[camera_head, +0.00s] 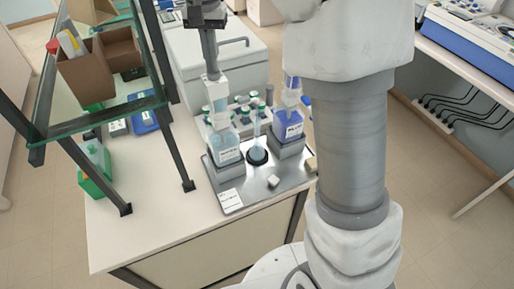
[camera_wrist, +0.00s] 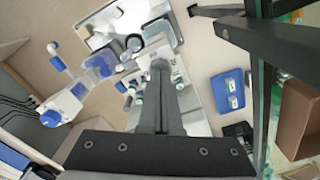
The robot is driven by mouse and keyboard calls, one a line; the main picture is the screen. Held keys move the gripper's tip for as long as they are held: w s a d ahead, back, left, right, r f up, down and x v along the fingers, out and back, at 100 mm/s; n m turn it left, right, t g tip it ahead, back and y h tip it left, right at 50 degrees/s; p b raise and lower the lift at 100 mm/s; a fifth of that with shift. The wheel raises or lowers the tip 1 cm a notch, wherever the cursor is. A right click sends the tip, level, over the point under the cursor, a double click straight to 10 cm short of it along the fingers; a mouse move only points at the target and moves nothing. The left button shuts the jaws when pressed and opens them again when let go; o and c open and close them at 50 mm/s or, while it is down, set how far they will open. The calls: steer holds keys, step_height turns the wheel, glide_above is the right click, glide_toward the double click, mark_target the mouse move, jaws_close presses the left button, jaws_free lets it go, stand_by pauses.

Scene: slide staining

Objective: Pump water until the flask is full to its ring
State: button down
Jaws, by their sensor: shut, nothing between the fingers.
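My gripper (camera_head: 213,74) points down with its fingers shut and empty, directly over the top of the left dispenser bottle (camera_head: 226,150); I cannot tell whether the fingertips touch its pump head (camera_head: 217,92). This bottle is clear with a pale label and stands on the left of a steel tray (camera_head: 262,186). The small flask (camera_head: 257,150) stands on a dark round base between two dispenser bottles; its fill level and ring are too small to tell. The blue dispenser bottle (camera_head: 289,126) stands to the right. In the wrist view my shut fingers (camera_wrist: 160,66) cover part of the scene below.
Several green-and-white capped bottles (camera_head: 247,103) stand behind the tray. A glass shelf (camera_head: 95,121) on dark posts is close on the left, with a cardboard box (camera_head: 87,78) on it. The table front left is clear.

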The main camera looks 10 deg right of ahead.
mark_target(214, 77)
steer(key=shift+f+b, duration=1.1)
steer(key=shift+f, duration=0.95)
steer(key=shift+s+f, duration=0.1)
steer(key=shift+f, duration=0.05)
steer(key=shift+r+p, duration=2.6)
steer(key=shift+r, duration=0.45)
step_height(214, 77, up, 3)
steer(key=p, duration=0.2)
steer(key=shift+p, duration=0.3)
steer(key=shift+r, duration=0.95)
